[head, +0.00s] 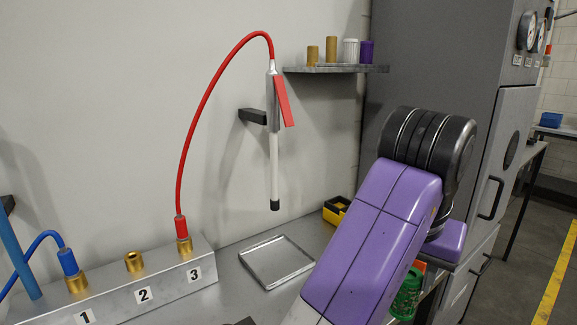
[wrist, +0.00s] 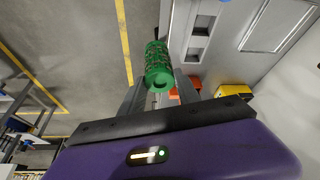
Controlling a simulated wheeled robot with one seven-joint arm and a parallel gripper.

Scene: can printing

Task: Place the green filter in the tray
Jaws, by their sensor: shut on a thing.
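The green filter (head: 407,294) is a perforated green cylinder at the lower right of the head view, partly hidden behind my purple arm. In the wrist view the filter (wrist: 157,62) sits between the two fingers of my gripper (wrist: 160,88), which is shut on it. The tray (head: 277,262) is a shallow, empty metal square on the grey bench, left of my arm and apart from the filter. A pale rectangle with a metal rim at the upper right of the wrist view looks like the same tray (wrist: 279,24).
A numbered block (head: 140,285) with red and blue hoses stands left of the tray. A spray wand (head: 274,130) hangs above the tray. A yellow box (head: 336,209) sits behind it. A shelf (head: 335,69) holds several small cylinders. A tall grey cabinet (head: 440,60) stands at right.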

